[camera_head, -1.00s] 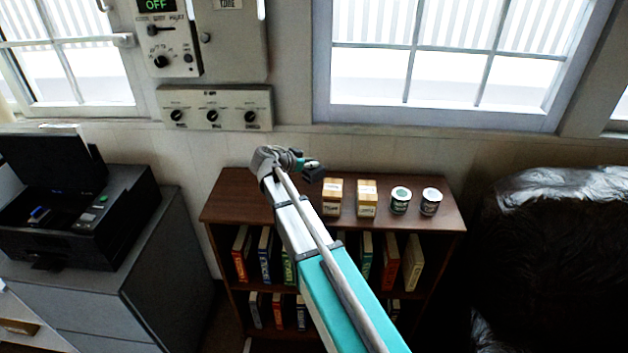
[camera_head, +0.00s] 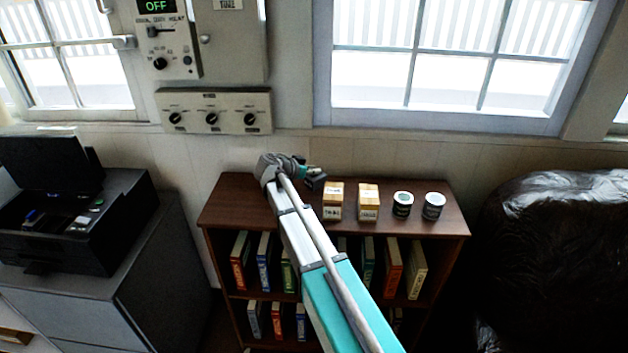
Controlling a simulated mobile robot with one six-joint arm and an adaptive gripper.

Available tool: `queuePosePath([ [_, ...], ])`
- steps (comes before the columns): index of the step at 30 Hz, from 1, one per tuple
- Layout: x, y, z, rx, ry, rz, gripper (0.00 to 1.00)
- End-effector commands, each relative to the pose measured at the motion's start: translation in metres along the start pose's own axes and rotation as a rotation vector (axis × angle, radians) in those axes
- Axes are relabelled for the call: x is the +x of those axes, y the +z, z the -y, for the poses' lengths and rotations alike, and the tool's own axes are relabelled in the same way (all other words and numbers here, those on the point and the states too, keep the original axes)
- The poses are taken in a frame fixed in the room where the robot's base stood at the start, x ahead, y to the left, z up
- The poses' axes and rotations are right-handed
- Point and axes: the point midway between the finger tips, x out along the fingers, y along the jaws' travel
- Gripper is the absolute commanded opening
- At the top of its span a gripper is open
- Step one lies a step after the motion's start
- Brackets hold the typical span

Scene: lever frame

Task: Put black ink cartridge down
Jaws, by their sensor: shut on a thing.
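My gripper (camera_head: 308,173) is at the end of my arm, over the back left part of the brown bookshelf's top (camera_head: 232,205). It is shut on the black ink cartridge (camera_head: 317,182), a small dark block at its tip. The cartridge is just left of the nearer tan box. I cannot tell whether it touches the shelf top. My arm hides part of the shelf top and some of the books below.
Two tan boxes (camera_head: 333,201) (camera_head: 368,202) and two small cans (camera_head: 402,205) (camera_head: 433,206) stand right of the cartridge. An open black printer (camera_head: 70,215) sits on a grey cabinet at left. A black plastic-covered heap (camera_head: 560,260) is at right. The shelf top's left end is clear.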

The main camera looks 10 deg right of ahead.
Motion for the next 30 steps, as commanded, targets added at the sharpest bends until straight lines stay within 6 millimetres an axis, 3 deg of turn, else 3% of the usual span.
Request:
queuePosePath([
  [9, 0.013, 0.025, 0.0, 0.0, 0.0, 0.0, 0.0],
  [28, 0.017, 0.031, 0.0, 0.0, 0.001, 0.0, 0.0],
  [29, 0.016, 0.03, 0.0, 0.0, 0.001, 0.0, 0.25],
  [30, 0.016, 0.03, 0.0, 0.0, 0.001, 0.0, 0.33],
])
